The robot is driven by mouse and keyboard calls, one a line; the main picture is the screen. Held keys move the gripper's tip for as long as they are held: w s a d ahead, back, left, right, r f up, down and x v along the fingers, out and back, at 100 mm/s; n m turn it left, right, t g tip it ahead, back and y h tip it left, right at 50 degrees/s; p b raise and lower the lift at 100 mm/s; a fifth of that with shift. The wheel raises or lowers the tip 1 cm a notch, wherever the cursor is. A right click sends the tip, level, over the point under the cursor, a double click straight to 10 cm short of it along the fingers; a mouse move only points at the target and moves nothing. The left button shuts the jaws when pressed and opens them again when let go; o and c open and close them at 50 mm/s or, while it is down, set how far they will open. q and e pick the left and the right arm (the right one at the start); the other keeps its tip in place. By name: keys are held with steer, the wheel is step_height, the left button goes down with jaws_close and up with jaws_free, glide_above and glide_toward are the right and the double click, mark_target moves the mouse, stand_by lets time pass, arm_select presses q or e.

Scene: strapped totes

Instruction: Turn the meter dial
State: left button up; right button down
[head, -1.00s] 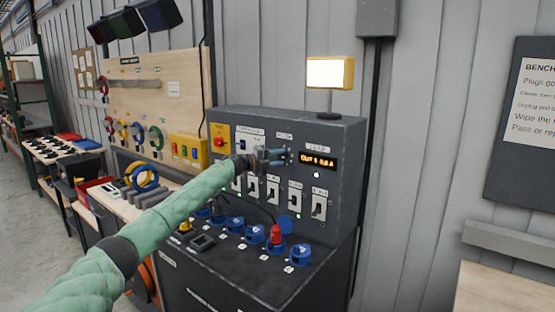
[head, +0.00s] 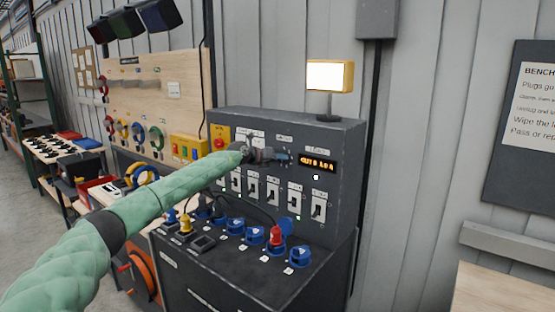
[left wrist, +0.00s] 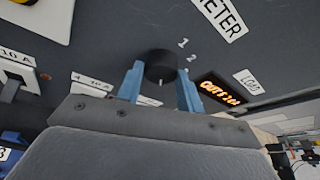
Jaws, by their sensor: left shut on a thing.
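The meter dial (left wrist: 161,64) is a round black knob with a small light pointer mark, on the dark panel under the METER label (left wrist: 219,16). The numbers 1 and 2 show beside it. My left gripper (left wrist: 160,82) has its blue fingers on either side of the dial and is shut on it. In the head view my left gripper (head: 284,158) reaches the panel and hides the dial. The orange meter display (head: 318,163) to its right reads OUT with a channel digit too small to be sure of. My right gripper is not in view.
The grey test bench (head: 345,150) has a row of white switches (head: 273,192) below the dial and several blue sockets with plugs (head: 254,234) on its sloped top. A red plug (head: 276,236) stands there. A lit lamp (head: 330,76) is on top.

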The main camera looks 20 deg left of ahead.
arm_select(q)
steer(key=m+y, duration=0.1)
steer(key=m, duration=0.1)
steer(key=shift+d+f+m+y+b, duration=0.1)
steer(key=shift+m+y+b, duration=0.2)
steer(key=o, duration=0.8)
steer(key=shift+o, duration=0.9)
steer(key=b+v, duration=0.3)
steer(key=v, duration=0.5)
steer(key=shift+b, duration=0.3)
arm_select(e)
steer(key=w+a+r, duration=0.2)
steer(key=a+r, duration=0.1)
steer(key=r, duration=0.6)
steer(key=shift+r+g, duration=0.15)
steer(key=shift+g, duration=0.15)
arm_select(q)
steer(key=shift+f, duration=0.15)
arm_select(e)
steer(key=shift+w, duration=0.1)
